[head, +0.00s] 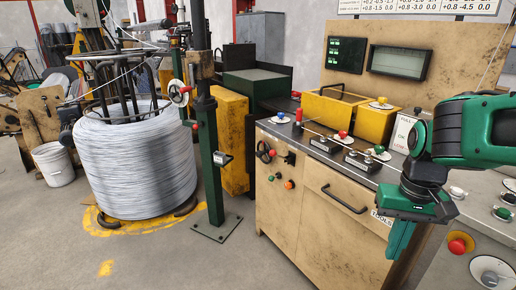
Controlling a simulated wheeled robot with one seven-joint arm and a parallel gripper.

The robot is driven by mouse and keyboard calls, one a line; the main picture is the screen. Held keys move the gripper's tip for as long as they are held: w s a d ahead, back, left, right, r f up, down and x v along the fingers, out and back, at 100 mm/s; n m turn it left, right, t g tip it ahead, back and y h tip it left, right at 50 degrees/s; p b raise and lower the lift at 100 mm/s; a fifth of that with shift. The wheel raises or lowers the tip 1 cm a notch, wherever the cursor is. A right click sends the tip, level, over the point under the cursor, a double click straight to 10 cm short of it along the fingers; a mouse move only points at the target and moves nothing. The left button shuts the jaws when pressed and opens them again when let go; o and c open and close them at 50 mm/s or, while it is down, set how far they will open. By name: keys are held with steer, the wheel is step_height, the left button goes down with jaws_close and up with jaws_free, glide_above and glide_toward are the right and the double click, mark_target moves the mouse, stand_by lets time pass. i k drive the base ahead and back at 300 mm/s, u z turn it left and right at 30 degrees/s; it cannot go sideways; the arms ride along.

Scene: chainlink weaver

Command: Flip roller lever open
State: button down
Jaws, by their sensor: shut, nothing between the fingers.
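A small lever with an upright red handle (299,114) stands at the left end of the grey worktop, behind a dark metal block (325,144). I cannot tell for certain that this is the roller lever, or whether it is open. A second dark block (364,161) sits further right, with red and green knobs close by. My gripper (401,240) hangs at the right, in front of the cabinet and below the worktop edge. Its green fingers point down, shut and empty, well apart from the lever.
A yellow box (346,116) stands at the back of the worktop. The beige cabinet (279,193) has a drawer with a black handle (345,201). A wire coil (137,160) and green post (214,170) stand left. The floor before the cabinet is clear.

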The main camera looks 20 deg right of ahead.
mark_target(273, 153)
steer(key=u, duration=0.4)
steer(key=i, duration=1.3)
steer(key=z, duration=0.45)
